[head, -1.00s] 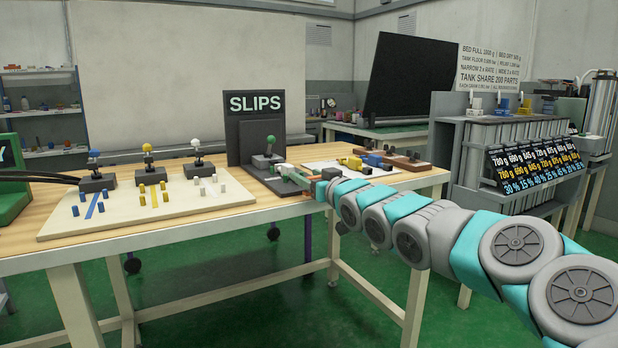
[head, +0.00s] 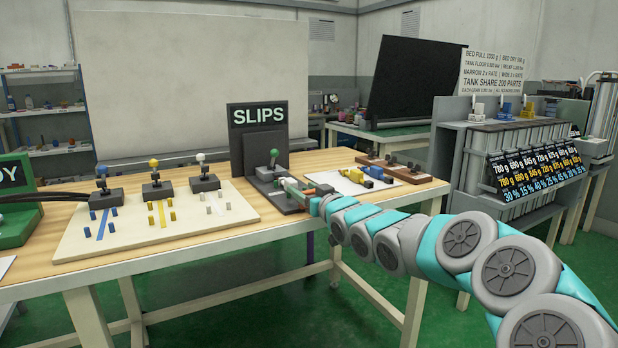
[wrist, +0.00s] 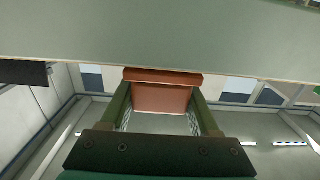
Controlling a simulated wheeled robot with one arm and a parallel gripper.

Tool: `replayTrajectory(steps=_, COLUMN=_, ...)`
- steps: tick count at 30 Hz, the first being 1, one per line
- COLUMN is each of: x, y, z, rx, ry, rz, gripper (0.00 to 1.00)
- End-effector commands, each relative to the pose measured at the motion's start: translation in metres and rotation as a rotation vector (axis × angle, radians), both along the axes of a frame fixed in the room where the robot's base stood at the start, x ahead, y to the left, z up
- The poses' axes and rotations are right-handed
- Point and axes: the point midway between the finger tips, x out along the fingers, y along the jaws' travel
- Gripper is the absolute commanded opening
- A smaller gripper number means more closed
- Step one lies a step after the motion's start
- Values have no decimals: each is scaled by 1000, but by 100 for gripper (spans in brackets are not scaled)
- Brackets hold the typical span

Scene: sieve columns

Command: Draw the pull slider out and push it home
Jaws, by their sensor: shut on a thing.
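My gripper (head: 294,190) is over the worktable by the foot of the dark SLIPS station (head: 257,140), right of its green-knobbed stick (head: 274,157). In the wrist view my gripper's two fingers (wrist: 165,108) are shut on a reddish-brown block (wrist: 165,98), which looks like the pull slider's handle. The block has a raised lip along its far edge. A broad grey-green surface (wrist: 160,45) lies just beyond it. In the head view the block is too small and covered to make out clearly, and how far the slider is drawn cannot be told.
Left on the worktable (head: 230,235), a cream board (head: 140,240) carries blue, yellow and white sticks and pegs. Right of my gripper are a white mat (head: 340,189) with yellow and blue parts and a brown board (head: 430,176). A grey column rack (head: 470,150) stands further right.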

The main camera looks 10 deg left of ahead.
Motion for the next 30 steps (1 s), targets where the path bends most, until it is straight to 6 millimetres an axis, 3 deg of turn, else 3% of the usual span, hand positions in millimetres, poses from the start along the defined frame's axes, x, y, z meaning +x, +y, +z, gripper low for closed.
replayTrajectory(steps=6, x=15, y=10, z=3, rx=0, ry=1, rz=0, gripper=0)
replayTrajectory(steps=18, x=18, y=12, z=1, rx=3, ry=-3, rz=0, gripper=0)
replayTrajectory(steps=19, x=18, y=12, z=1, rx=3, ry=-3, rz=0, gripper=63)
replayTrajectory(steps=27, x=18, y=12, z=0, rx=3, ry=-2, rz=0, gripper=92)
replayTrajectory(steps=30, x=18, y=12, z=0, rx=2, ry=-1, rz=0, gripper=92)
